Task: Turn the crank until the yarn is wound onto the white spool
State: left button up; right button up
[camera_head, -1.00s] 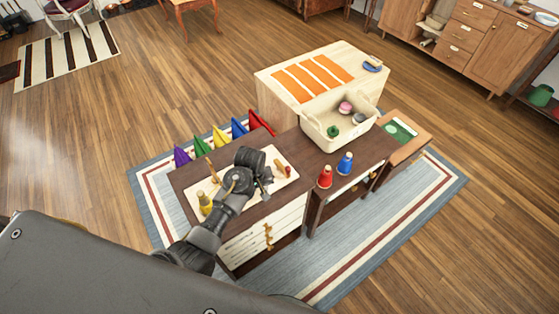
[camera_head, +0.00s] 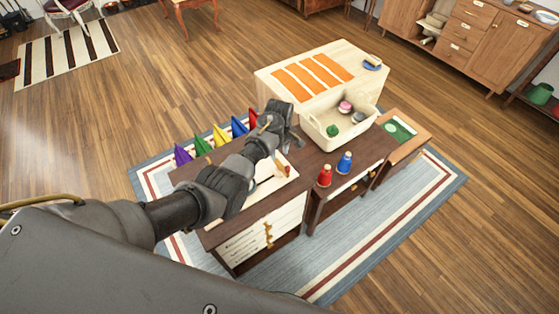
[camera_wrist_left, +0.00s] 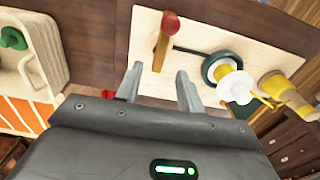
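The winder is on a pale board (camera_wrist_left: 230,30) on the dark cabinet. In the left wrist view its crank has a wooden arm (camera_wrist_left: 160,50) and a red knob (camera_wrist_left: 169,23). A dark shaft runs from it to a black-rimmed wheel and the white spool (camera_wrist_left: 238,88). Some yellow shows at the spool's edge; how much yarn is on it is unclear. A yellow yarn cone (camera_wrist_left: 278,85) is beside it. My left gripper (camera_wrist_left: 158,88) is open, its fingers apart and empty near the crank arm. In the head view my left arm hides most of the winder. My right gripper is out of view.
A cream bin (camera_head: 318,136) with coloured yarn balls stands beyond the cabinet's work area. Red (camera_head: 325,176) and blue (camera_head: 345,163) cones stand on the cabinet to the right. Several coloured pennant-like pieces line its back edge.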

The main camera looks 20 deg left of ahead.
aim_at(279, 163)
pick_arm(q)
notch_tip(279, 163, down, 6)
jog(key=shift+r+b, duration=0.1)
jog(key=shift+b, duration=0.4)
grip_shut()
